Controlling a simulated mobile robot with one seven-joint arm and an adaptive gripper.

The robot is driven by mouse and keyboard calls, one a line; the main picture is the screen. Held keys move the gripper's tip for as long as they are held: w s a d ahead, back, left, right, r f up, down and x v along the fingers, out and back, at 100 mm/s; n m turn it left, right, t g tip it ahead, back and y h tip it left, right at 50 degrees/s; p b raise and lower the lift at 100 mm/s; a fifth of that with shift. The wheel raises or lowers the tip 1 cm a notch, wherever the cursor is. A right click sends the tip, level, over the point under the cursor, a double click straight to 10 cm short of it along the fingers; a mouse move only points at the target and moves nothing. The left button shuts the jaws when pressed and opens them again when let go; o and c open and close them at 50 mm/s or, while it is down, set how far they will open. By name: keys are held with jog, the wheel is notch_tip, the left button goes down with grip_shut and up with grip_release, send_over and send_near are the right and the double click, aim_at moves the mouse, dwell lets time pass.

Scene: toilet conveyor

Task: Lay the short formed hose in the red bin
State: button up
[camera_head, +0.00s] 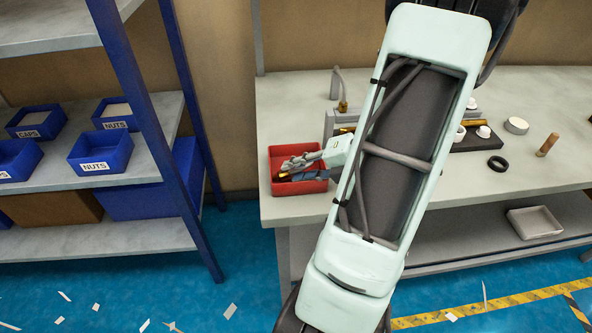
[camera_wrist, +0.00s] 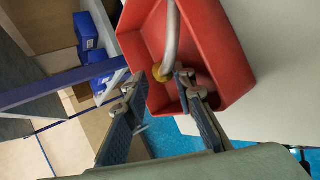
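The red bin (camera_head: 295,188) sits at the left end of the workbench; it fills the upper middle of the wrist view (camera_wrist: 225,50). A grey curved hose with a brass end (camera_wrist: 170,45) shows over the bin's interior in the wrist view, its far end cut off by the frame. A brass bit (camera_head: 282,175) also shows at the bin in the head view. My gripper (camera_head: 290,170) is over the bin. In the wrist view its fingers (camera_wrist: 158,82) are spread apart, with the brass end just beyond the tips and nothing clamped between them.
Another grey bent hose with a brass end (camera_head: 338,88) stands at the bench's back. White cups, a black ring (camera_head: 498,163) and a wooden peg (camera_head: 547,144) lie to the right. A blue-post shelf (camera_head: 160,130) with blue boxes stands left. My arm hides the bench's middle.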

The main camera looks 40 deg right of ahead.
jog(key=v, duration=1.1)
jog(key=shift+s+r, duration=0.15)
jog(key=shift+s, duration=0.25)
jog(key=shift+w+d, duration=0.1)
